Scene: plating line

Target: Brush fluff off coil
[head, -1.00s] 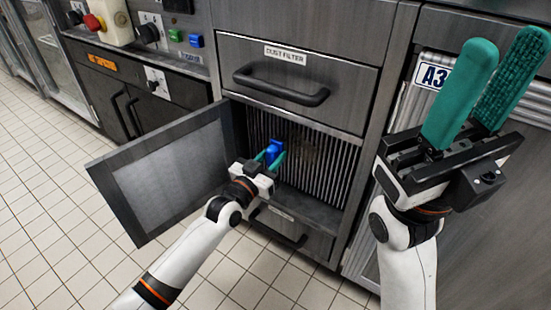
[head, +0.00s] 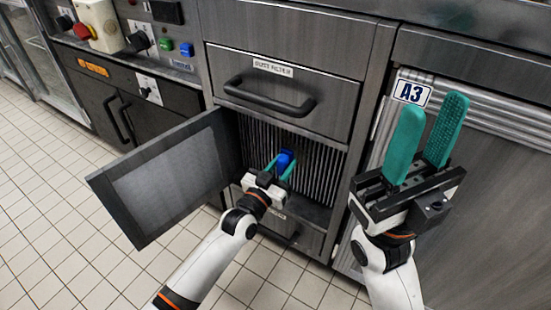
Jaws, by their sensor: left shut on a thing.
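The coil (head: 324,165) is a finned metal grille inside the open compartment under the dust filter drawer. My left gripper (head: 279,166) is in front of the coil, with its green fingers shut on a blue brush (head: 285,158). The brush is near the middle of the fins; its bristles are hidden, so I cannot tell if it touches them. No fluff can be made out clearly on the visible fins. My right gripper (head: 431,125) is open and empty, raised in front of the panel marked A3.
The compartment door (head: 165,180) stands open to the left of my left arm. The dust filter drawer (head: 290,75) with a black handle is above the coil. A lower drawer (head: 305,238) is below. Tiled floor is clear at the left.

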